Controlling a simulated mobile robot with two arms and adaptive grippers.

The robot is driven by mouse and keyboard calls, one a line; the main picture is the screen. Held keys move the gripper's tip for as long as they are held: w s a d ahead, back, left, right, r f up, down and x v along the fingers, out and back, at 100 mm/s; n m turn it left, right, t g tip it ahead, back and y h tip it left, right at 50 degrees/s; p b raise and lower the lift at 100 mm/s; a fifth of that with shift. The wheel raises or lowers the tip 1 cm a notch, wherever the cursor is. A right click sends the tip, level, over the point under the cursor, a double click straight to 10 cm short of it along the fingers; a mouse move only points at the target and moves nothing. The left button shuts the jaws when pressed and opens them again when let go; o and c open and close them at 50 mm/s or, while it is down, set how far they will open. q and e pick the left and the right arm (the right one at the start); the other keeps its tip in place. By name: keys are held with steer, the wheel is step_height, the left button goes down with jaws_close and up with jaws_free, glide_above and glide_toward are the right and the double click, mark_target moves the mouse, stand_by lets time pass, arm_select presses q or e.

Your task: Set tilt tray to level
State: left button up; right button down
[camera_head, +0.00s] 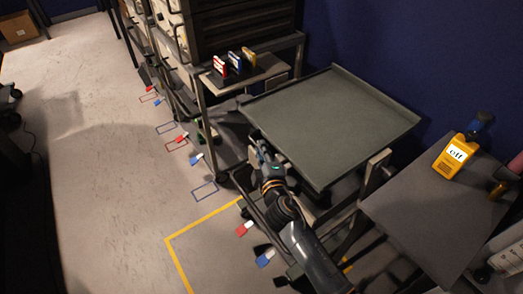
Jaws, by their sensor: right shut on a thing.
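The tilt tray (330,122) is a flat grey-green tray with a low raised rim, on a dark wheeled frame right of centre. I cannot tell from this one view how far it is from level. My right gripper (262,153) comes up from the bottom and is shut at the tray's near left edge, seemingly on that edge. The gripper and wrist hide part of the edge and of the frame below. My left gripper is not in view.
A dark shelf with red, blue and yellow items (235,60) stands behind left. A blue wall is behind the tray. Open floor (100,170) lies left.

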steer(key=c, duration=1.4)
jaws_free()
steer(key=shift+s+f, duration=0.1)
steer(key=shift+f, duration=0.35)
steer(key=shift+r, duration=0.1)
steer(key=v, duration=1.2)
steer(key=shift+r, duration=0.15)
steer(key=shift+d, duration=0.15)
steer(key=s+d+f+m+g+h+p, duration=0.1)
steer(key=s+d+f+m+g, duration=0.2)
steer(key=f, duration=0.7)
steer(key=s+d+f+m+g+h+p, duration=0.15)
steer(key=s+d+f, duration=0.25)
steer(key=f, duration=0.6)
steer(key=s+d+f+m+g, duration=0.2)
steer(key=s+d+f+g, duration=0.15)
steer(key=f, duration=0.65)
steer(key=s+d+f+m+g, duration=0.2)
steer(key=s+d+f+m, duration=0.1)
steer(key=s, duration=0.7)
steer(key=s+d+f+m+g+h+p, duration=0.1)
steer(key=s+d+f+m+g, duration=0.1)
steer(key=s+f, duration=0.5)
steer(key=s+d+f+m+g+p, duration=0.1)
steer(key=s+d+f+m+g, duration=0.2)
steer(key=s, duration=1)
steer(key=d+f, duration=0.2)
steer(key=d, duration=0.1)
steer(key=shift+d+f+m, duration=0.35)
